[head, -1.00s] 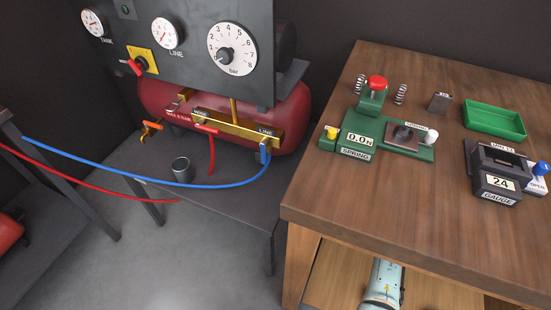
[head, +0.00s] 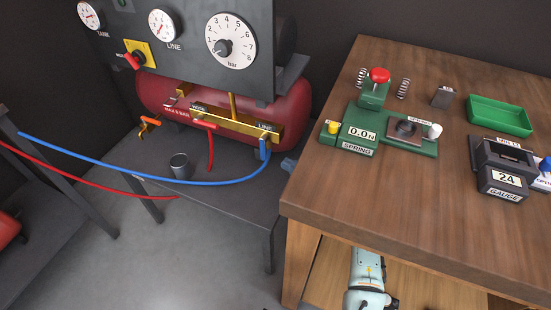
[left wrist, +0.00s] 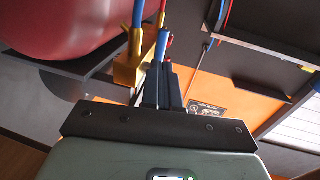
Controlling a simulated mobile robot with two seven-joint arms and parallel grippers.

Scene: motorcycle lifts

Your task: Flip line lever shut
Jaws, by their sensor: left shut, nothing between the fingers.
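The brass manifold (head: 235,124) runs along the front of the red tank. Below its LINE label a blue lever or fitting (head: 262,148) hangs down, at the end of the blue hose; I cannot separate the two clearly. My left arm shows at the bottom of the head view, in front of the wooden bench, without its fingertips. In the left wrist view my left gripper (left wrist: 164,84) is shut and empty. Its dark fingers point toward a brass piece (left wrist: 130,66) with blue and red pieces beside it. Contact cannot be told. My right gripper is not in view.
The wooden bench (head: 330,200) carries a green spring tester (head: 358,130), a gauge block (head: 502,170) and a green tray (head: 500,115). A metal cup (head: 180,166) stands on the low grey bench (head: 215,205). The blue hose (head: 150,175) and red hose (head: 90,187) cross the left side.

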